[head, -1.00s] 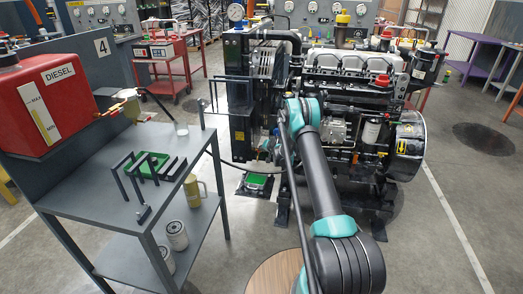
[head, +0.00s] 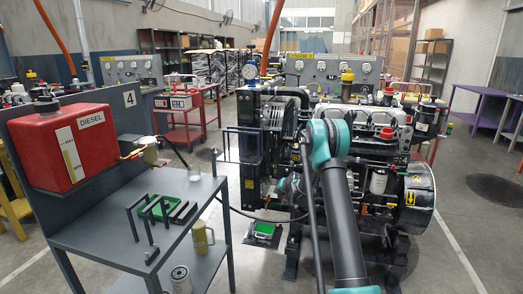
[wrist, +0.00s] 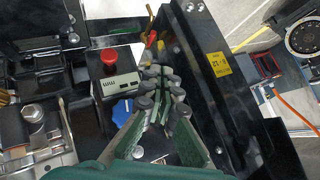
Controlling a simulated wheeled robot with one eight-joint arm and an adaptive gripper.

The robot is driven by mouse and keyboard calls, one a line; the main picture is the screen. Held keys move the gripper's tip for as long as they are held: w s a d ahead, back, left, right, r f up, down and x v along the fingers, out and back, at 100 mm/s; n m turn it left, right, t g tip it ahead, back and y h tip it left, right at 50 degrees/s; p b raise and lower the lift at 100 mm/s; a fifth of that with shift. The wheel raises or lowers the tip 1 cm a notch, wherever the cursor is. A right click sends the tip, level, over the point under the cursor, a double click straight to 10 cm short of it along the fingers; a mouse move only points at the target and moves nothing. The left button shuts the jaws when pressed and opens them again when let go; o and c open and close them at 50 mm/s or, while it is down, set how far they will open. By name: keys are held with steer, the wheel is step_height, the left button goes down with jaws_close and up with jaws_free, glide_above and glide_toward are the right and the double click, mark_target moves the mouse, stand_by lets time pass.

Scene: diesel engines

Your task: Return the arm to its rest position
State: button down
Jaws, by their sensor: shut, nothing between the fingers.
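My arm rises from the lower middle of the head view, with its teal joint in front of the diesel engine (head: 385,135). My gripper is hidden in the head view. In the wrist view my gripper (wrist: 163,88) has its green-padded fingers together at the tips with nothing between them. I cannot tell whether the fingers touch anything.
A black frame bar with a yellow label (wrist: 217,64) runs close along the right of the fingers. A grey bench (head: 85,235) carries a red diesel tank (head: 65,148) and a green tray (head: 157,207). Open floor (head: 470,265) lies at the right.

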steer(key=s+d+r+n+g+h, duration=0.1)
steer(key=s+r, duration=0.4)
steer(key=s, duration=0.4)
steer(key=s+d+r+g, duration=0.15)
steer(key=s+r, duration=0.25)
steer(key=s, duration=0.5)
steer(key=s+d+r+n+h, duration=0.15)
steer(key=s+r, duration=0.35)
steer(key=s, duration=0.5)
steer(key=s+d+f+g, duration=0.1)
steer(key=s+d, duration=0.1)
steer(key=s, duration=1.3)
steer(key=s+d+f+g+h, duration=0.1)
steer(key=s+d+f, duration=0.1)
steer(key=s, duration=1.3)
steer(key=shift+d+f+n, duration=0.3)
steer(key=shift+d+n, duration=0.15)
steer(key=shift+d, duration=0.1)
